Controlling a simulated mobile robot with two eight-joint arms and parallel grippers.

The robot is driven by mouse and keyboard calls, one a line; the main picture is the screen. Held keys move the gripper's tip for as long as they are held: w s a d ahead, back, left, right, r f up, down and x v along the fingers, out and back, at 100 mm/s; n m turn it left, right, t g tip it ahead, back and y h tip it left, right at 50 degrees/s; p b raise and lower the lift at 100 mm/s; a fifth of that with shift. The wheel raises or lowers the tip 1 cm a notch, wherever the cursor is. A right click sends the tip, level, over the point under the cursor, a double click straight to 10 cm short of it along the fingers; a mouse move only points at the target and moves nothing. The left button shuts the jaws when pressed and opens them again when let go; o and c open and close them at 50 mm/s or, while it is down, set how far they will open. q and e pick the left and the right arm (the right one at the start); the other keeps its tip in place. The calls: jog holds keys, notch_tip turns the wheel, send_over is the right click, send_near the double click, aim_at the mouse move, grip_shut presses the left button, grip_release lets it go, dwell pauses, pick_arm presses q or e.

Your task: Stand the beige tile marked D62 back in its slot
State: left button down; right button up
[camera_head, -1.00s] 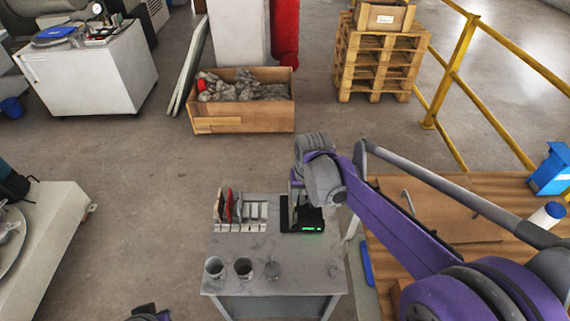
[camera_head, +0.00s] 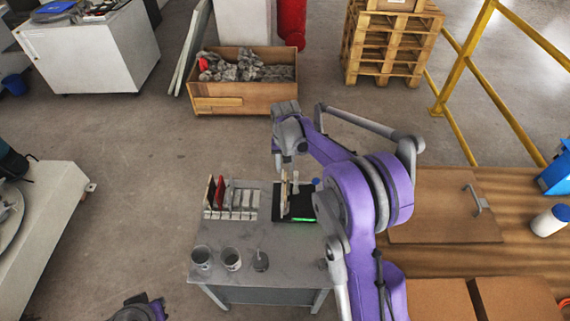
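A beige tile (camera_head: 284,196) stands upright at the left part of a black device (camera_head: 302,207) with a green display. Its mark cannot be read. My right gripper (camera_head: 284,176) is directly above the tile and appears shut on its upper part; the fingers are small and partly hidden by the wrist. A pale slotted rack (camera_head: 230,214) stands left of the device. A brown tile (camera_head: 210,192) and a red tile (camera_head: 219,193) stand at its left end, with grey and pale pieces to their right.
The rack and device stand at the back of a grey table (camera_head: 215,237). Several cups, including a grey cup (camera_head: 202,257), stand along its front left. A wooden bench (camera_head: 460,250) lies to the right.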

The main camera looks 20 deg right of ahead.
jog(key=b, duration=0.2)
send_over(285, 183)
notch_tip(285, 183, down, 5)
jog(key=shift+r, duration=0.2)
jog(key=shift+f+b, duration=1.85)
jog(key=shift+f, duration=0.9)
grip_shut()
jog(key=shift+r, duration=0.1)
notch_tip(285, 183, up, 11)
jog(key=p, duration=0.6)
jog(key=shift+a, duration=0.1)
dwell(0.4)
